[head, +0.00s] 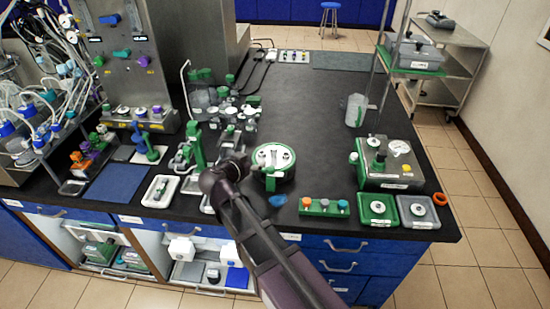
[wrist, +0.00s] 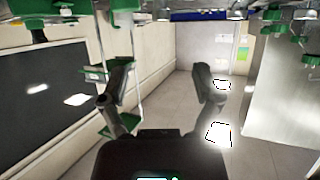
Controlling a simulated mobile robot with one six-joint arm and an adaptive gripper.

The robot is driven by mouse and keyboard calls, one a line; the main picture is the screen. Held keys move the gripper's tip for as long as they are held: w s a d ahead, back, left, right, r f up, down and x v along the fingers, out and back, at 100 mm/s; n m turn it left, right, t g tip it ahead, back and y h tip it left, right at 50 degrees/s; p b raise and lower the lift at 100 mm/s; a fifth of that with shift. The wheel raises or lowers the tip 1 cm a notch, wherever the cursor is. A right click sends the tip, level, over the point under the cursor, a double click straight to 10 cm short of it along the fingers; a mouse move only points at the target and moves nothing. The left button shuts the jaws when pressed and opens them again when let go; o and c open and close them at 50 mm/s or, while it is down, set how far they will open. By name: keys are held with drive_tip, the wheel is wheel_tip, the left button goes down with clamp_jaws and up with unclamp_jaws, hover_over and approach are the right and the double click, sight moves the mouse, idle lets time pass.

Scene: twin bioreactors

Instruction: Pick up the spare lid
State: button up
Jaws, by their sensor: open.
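I cannot tell for certain which thing is the spare lid. A round white disc with a green rim and small fittings (head: 273,157) sits on a green-based round vessel in the middle of the bench in the head view. My gripper (wrist: 162,75) is open in the wrist view, its two dark fingers wide apart with nothing between them. In the head view my arm reaches over the bench's front edge, and its end is close to the left of the round vessel. The fingers are hard to make out there. The wrist view shows no lid that I can identify.
A rack with coloured caps (head: 324,207) and a blue piece (head: 278,200) lie near the front edge.

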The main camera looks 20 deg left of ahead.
drive_tip(key=shift+a, duration=0.1)
idle(0.3)
drive_tip(key=b, duration=0.3)
approach(272, 151)
drive_tip(key=x, duration=0.4)
drive_tip(key=shift+w+a+f, duration=0.1)
drive_tip(key=shift+w, duration=0.45)
drive_tip(key=shift+w+f, duration=0.1)
drive_tip(key=shift+f, duration=0.05)
drive_tip(key=b+x, duration=0.2)
drive_tip(key=x, duration=0.2)
drive_tip(key=shift+f, duration=0.2)
drive_tip(key=shift+w+f+b, duration=0.1)
drive_tip(key=shift+w+b, duration=0.2)
drive_tip(key=shift+w, duration=0.1)
